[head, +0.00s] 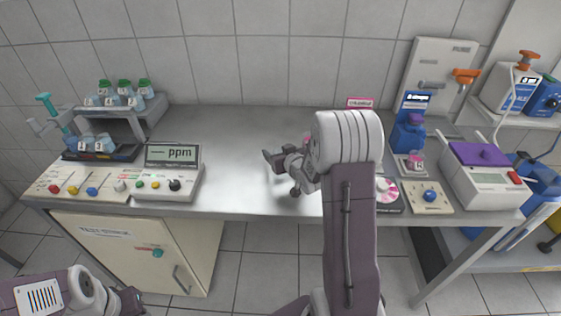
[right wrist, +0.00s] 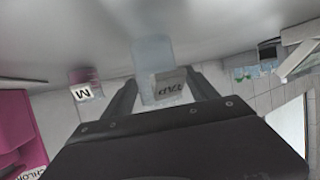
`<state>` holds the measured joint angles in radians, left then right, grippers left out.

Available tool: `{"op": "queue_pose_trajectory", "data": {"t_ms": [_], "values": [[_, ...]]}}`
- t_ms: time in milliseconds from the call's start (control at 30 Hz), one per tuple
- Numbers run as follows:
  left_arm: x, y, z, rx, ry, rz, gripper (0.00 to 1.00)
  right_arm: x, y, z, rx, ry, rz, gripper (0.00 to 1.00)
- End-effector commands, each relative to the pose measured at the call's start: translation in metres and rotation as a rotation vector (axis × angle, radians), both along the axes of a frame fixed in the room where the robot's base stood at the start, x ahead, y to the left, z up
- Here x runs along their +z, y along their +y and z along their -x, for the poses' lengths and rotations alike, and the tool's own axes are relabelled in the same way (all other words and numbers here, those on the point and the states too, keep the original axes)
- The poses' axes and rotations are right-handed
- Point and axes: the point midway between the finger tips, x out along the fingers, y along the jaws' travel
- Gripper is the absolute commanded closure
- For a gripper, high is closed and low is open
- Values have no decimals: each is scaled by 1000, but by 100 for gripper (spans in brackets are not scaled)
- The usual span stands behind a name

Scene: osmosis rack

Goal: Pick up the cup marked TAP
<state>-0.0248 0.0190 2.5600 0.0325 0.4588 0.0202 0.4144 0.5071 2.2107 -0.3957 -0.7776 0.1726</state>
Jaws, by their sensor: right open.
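The cup marked TAP (right wrist: 172,92) is clear with a pale label and appears upside down in the right wrist view. It sits between the two fingers of my right gripper (right wrist: 166,88), which is open around it; I cannot tell whether either finger touches it. In the head view my right gripper (head: 281,175) is low over the middle of the bench, and I cannot make out the TAP cup there. My left gripper (head: 130,301) is at the lower left, below the bench front, mostly cut off, its jaws unclear.
A ppm meter (head: 172,172) and a rack of cups (head: 110,112) are at left. The bench (head: 228,150) left of the gripper is clear.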

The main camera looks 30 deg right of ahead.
Motion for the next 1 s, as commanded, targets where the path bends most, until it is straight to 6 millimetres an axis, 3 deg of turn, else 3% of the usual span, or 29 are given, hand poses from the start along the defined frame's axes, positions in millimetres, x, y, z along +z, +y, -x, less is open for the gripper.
{"op": "queue_pose_trajectory", "data": {"t_ms": [233,400,467,767,1000], "values": [[0,0,0,0,0,0,64,-1,0,-3,0,-1,0,35],[0,0,0,0,0,0,64,-1,0,-3,0,-1,0,83],[0,0,0,0,0,0,64,-1,0,-3,0,0,0,96],[1,0,0,0,0,0,64,3,0,-2,0,-1,1,96],[12,0,0,0,0,0,64,40,0,-3,2,-5,2,96]]}}
